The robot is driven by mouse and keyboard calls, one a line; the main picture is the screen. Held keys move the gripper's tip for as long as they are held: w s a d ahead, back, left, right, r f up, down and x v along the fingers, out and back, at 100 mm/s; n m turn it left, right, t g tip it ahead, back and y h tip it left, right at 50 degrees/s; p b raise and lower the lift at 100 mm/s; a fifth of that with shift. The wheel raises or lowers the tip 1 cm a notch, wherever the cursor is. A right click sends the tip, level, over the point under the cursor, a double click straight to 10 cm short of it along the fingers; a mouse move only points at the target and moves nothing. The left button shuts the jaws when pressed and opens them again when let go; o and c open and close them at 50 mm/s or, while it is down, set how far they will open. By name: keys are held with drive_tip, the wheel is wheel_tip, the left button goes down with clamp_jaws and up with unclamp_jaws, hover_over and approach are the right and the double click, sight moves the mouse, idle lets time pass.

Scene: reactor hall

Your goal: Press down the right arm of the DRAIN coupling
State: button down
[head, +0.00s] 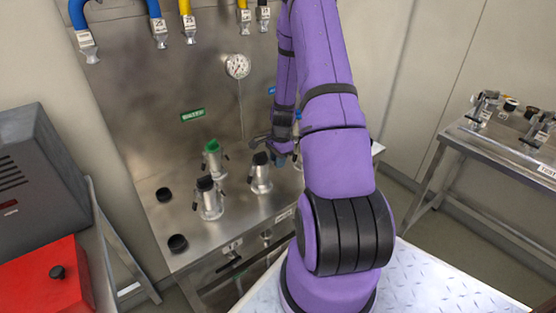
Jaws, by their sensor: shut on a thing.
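Several upright metal couplings stand on the steel bench. One has a green cap (213,157), one at the front left has a black cap (208,197), and one in the middle has a dark cap (260,172). Another coupling (298,161) is mostly hidden behind my purple arm. No DRAIN label is readable, so I cannot tell which coupling it marks. My gripper (277,148) is just above and right of the middle coupling, near the partly hidden one. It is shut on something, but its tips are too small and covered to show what.
The steel bench (185,250) carries loose black caps (177,243) at its left. Hoses (155,22) hang above, and a gauge (237,66) is on the back panel. A red box (45,283) stands at left. A second bench (500,141) stands at right.

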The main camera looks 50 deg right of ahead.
drive_tip(key=shift+w+a+f+t+y, duration=0.15)
drive_tip(key=shift+f+y, duration=0.1)
drive_tip(key=shift+y, duration=0.5)
drive_tip(key=shift+s+a+f+t+y, duration=0.1)
drive_tip(key=shift+a+f+t+y, duration=0.1)
drive_tip(key=shift+y, duration=0.5)
drive_tip(key=shift+w+a+f+t+y, duration=0.15)
drive_tip(key=shift+f+y, duration=0.1)
drive_tip(key=shift+y, duration=0.5)
drive_tip(key=c, duration=1)
unclamp_jaws()
drive_tip(key=v, duration=1)
drive_tip(key=shift+d+r, duration=0.25)
drive_tip(key=shift+r, duration=0.05)
drive_tip(key=shift+s, duration=0.1)
